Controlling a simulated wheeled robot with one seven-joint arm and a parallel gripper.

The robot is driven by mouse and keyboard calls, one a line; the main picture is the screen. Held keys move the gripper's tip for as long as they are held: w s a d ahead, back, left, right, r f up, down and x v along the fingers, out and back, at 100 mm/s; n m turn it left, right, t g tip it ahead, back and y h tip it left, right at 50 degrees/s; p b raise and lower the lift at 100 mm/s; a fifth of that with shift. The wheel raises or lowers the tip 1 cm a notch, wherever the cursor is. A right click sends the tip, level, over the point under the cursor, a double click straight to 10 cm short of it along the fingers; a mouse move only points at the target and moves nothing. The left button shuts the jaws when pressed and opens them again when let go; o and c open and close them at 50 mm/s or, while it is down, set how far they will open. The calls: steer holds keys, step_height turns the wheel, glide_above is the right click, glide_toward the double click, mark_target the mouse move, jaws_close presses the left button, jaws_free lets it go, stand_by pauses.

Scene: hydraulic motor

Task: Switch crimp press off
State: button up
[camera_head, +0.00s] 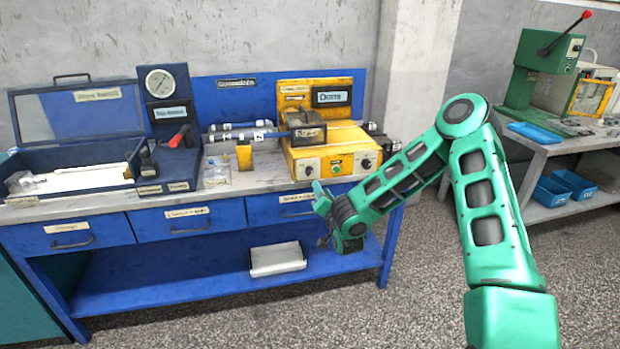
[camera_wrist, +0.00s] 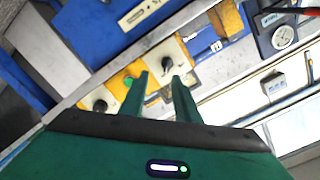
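A yellow machine (camera_head: 333,136), which looks like the crimp press, stands on the right part of the blue bench; its small labels are unreadable. Its front panel has a left knob (camera_head: 309,170), a green button (camera_head: 337,166) and a right knob (camera_head: 367,164). The wrist view shows two black knobs on pale plates, one (camera_wrist: 167,63) just beyond the fingertips and one (camera_wrist: 100,105) further left. My gripper (camera_wrist: 161,79) is open, with a narrow empty gap facing the nearer knob. In the head view my gripper (camera_head: 319,196) is in front of the bench's drawers, below the panel.
A gauge unit (camera_head: 165,110) with a red-handled lever and an open blue case (camera_head: 80,135) stand left on the bench. A white tray (camera_head: 277,259) lies on the lower shelf. A green lever press (camera_head: 545,60) stands on another table at right.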

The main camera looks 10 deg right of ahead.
mark_target(310, 173)
steer(key=shift+m+t, duration=0.3)
steer(key=shift+w+a+r, duration=0.1)
steer(key=shift+w+a, duration=0.1)
steer(key=shift+w, duration=1.6)
steer(key=shift+w+a+r, duration=0.1)
steer(key=shift+w+a, duration=0.15)
steer(key=shift+w, duration=1.5)
steer(key=shift+w+a, duration=0.2)
steer(key=shift+w, duration=1.6)
jaws_close()
